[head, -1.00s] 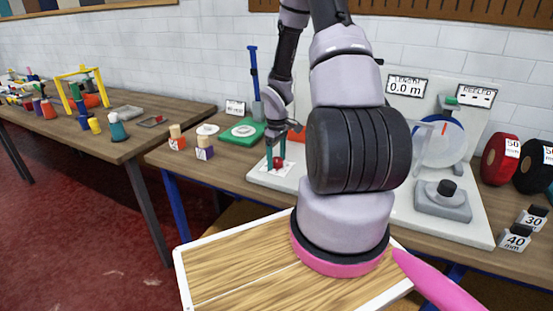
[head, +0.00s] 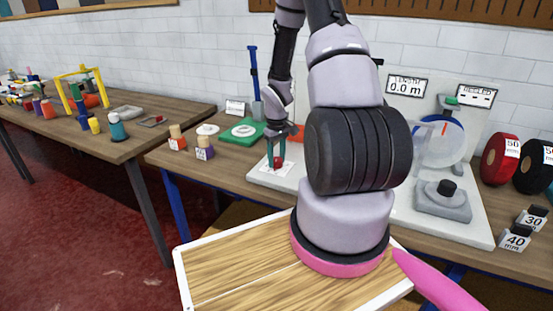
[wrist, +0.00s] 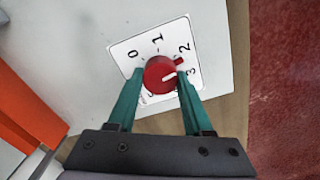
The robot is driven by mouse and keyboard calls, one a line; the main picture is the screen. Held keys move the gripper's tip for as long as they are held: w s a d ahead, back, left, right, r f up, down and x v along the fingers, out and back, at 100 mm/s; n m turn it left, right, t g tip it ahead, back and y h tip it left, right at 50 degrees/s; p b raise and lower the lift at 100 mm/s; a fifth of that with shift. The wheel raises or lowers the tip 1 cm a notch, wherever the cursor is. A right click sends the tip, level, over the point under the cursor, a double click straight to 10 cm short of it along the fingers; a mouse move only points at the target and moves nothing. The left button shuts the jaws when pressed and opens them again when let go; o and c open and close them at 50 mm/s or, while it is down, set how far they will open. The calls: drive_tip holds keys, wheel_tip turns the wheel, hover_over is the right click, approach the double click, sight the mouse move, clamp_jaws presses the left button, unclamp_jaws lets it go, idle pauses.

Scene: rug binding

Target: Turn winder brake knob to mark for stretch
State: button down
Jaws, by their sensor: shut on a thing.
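A red knob (wrist: 156,70) with a white pointer line sits on a white dial card (wrist: 118,53) in the wrist view. The card shows 0, 1, 2 and 3; its lower part is hidden. The white line points right, roughly toward the 3, and a small red tab (wrist: 179,61) lies near the 2. My gripper (wrist: 160,77) has its teal fingers on opposite sides of the knob, shut on it. In the head view the knob (head: 278,162) is small, between the fingertips of my gripper (head: 276,160), on the white base plate (head: 262,176).
Behind my arm are a length display (head: 407,85) reading 0.0 m, a reeled display (head: 475,95) and a pale blue reel (head: 447,142). A grey block with a black knob (head: 445,198) stands at right. A green pad (head: 243,132) lies left of my gripper.

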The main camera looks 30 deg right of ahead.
sight(277, 159)
drive_tip(key=m, duration=0.6)
drive_tip(key=shift+d, duration=0.1)
drive_tip(key=shift+m, duration=0.4)
drive_tip(key=shift+c, duration=1.5)
unclamp_jaws()
drive_tip(key=shift+r, duration=0.1)
wheel_tip(277, 159, up, 11)
drive_tip(key=shift+f, duration=0.2)
